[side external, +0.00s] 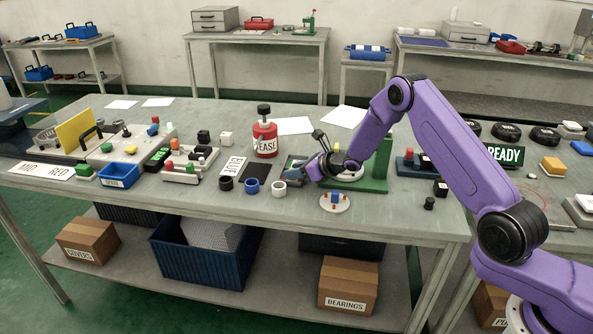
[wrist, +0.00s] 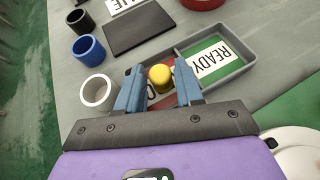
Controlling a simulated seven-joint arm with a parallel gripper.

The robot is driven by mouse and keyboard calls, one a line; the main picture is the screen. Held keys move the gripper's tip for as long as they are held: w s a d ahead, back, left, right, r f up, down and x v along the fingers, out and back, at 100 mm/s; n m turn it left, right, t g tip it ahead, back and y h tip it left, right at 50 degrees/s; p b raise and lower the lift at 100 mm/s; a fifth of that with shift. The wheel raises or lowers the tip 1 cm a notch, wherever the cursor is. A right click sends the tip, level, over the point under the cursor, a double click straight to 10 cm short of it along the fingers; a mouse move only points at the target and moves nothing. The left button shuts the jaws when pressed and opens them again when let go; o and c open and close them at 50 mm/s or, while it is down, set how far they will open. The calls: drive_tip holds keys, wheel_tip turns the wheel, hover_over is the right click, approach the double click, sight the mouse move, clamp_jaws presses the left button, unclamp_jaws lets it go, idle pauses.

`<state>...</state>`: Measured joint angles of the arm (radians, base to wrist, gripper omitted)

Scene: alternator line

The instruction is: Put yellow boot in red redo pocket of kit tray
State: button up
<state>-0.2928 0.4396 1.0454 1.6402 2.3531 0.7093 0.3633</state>
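The yellow boot (wrist: 160,77) is a small round piece between my two blue fingertips, over the red redo pocket (wrist: 153,99) of the kit tray. In the wrist view the fingers of my gripper (wrist: 159,80) stand a little wider than the boot, with narrow gaps on its sides. I cannot tell if the boot rests on the pocket floor. The grey kit tray (wrist: 252,64) also has a green pocket (wrist: 207,58) with a READY card. In the side view my gripper (side external: 297,174) is low at the tray and hides the boot.
Black (wrist: 81,20), blue (wrist: 88,50) and white (wrist: 96,91) rings lie left of the tray, near a dark pad (wrist: 138,27). A red grease can (side external: 265,140) stands behind. A green stand (side external: 378,170) and a round white plate (side external: 334,203) are close on the right.

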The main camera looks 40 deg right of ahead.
drive_tip(key=shift+s+d+r, duration=0.2)
drive_tip(key=shift+s+r, duration=0.2)
drive_tip(key=v, duration=1.1)
drive_tip(key=s+a+r+n+g+y, duration=0.3)
drive_tip(key=s+a+n+g, duration=0.15)
drive_tip(key=a+n, duration=0.3)
drive_tip(key=s+a+r+n+g+y, duration=0.3)
drive_tip(key=s+a+n, duration=0.3)
drive_tip(key=a, duration=0.3)
drive_tip(key=s+a+r+n+g+h, duration=0.2)
drive_tip(key=s+n+g, duration=0.4)
drive_tip(key=s+n, duration=0.75)
drive_tip(key=s+d+n+t+h, duration=0.1)
drive_tip(key=s+d+n+h, duration=0.3)
drive_tip(key=s+d+n, duration=0.3)
drive_tip(key=s+d+r+n+t+h, duration=0.1)
drive_tip(key=s+d+n+h, duration=0.3)
drive_tip(key=s+n, duration=0.6)
drive_tip(key=s+d, duration=0.2)
drive_tip(key=shift+d, duration=0.4)
